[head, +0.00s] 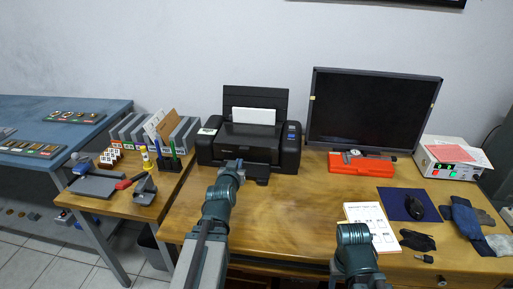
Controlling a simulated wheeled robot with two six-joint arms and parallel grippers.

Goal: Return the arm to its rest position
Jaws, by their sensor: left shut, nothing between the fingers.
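My left arm reaches up from the bottom of the head view over the wooden desk (280,208). Its gripper (235,163) is at the far end, in front of the black printer (250,140). The fingers are small and dark against the printer; they are shut and hold nothing. I cannot tell how far they are from the printer's front. My right arm shows at the bottom right, low over the desk's front edge, and its gripper is not visible.
A monitor (373,110) stands at the back with a red case (362,164) before it. A white device (452,160), mouse pad (401,205), printed sheet (372,223) and gloves (470,222) lie right. A side table (118,205) with binders (150,130) stands left. The desk's middle is clear.

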